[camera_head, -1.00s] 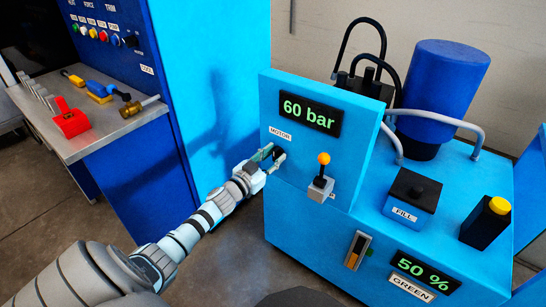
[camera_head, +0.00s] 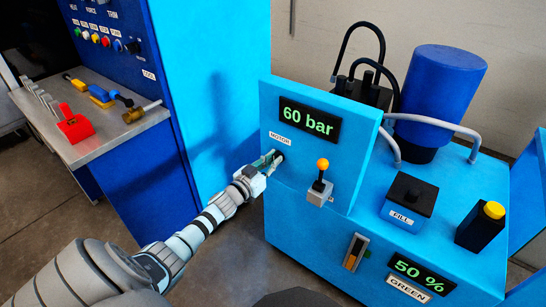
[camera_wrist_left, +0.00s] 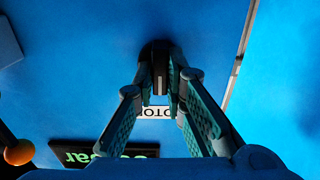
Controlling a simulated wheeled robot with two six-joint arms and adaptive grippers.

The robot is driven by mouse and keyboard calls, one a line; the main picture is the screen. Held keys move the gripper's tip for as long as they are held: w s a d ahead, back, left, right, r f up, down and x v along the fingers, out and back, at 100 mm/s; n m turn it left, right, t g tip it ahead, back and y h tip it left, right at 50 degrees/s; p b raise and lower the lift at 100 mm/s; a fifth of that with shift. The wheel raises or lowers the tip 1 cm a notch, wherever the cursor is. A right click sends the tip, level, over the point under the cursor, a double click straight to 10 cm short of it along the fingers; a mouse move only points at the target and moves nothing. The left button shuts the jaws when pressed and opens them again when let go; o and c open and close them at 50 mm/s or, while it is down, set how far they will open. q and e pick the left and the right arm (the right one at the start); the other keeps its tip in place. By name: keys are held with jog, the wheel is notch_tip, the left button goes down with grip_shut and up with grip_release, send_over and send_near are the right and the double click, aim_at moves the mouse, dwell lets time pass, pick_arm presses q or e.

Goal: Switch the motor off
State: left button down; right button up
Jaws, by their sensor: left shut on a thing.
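The motor switch (camera_wrist_left: 159,75) is a dark round knob with a raised grip on the blue panel of the hydraulic unit. Its MOTOR label (camera_head: 280,138) is just above it in the head view and partly hidden by the fingers in the left wrist view (camera_wrist_left: 155,112). My left gripper (camera_head: 272,160) is at the switch, and in the left wrist view its fingertips (camera_wrist_left: 160,88) are shut on the two sides of the grip. In the head view the fingers hide most of the knob. My right gripper is not in view.
A display (camera_head: 309,120) reading 60 bar is above the switch. An orange-tipped lever (camera_head: 321,178) stands close to the right of it. A FILL button box (camera_head: 410,195) and a yellow button (camera_head: 493,210) are further right. A metal bench (camera_head: 110,142) with tools is at the left.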

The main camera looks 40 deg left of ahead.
pick_arm(q)
jog(key=c, duration=1.7)
grip_release()
jog(key=shift+o, duration=0.2)
jog(key=shift+s, duration=0.15)
jog(key=s, duration=1.1)
jog(key=shift+s+d, duration=0.15)
jog(key=shift+s, duration=0.25)
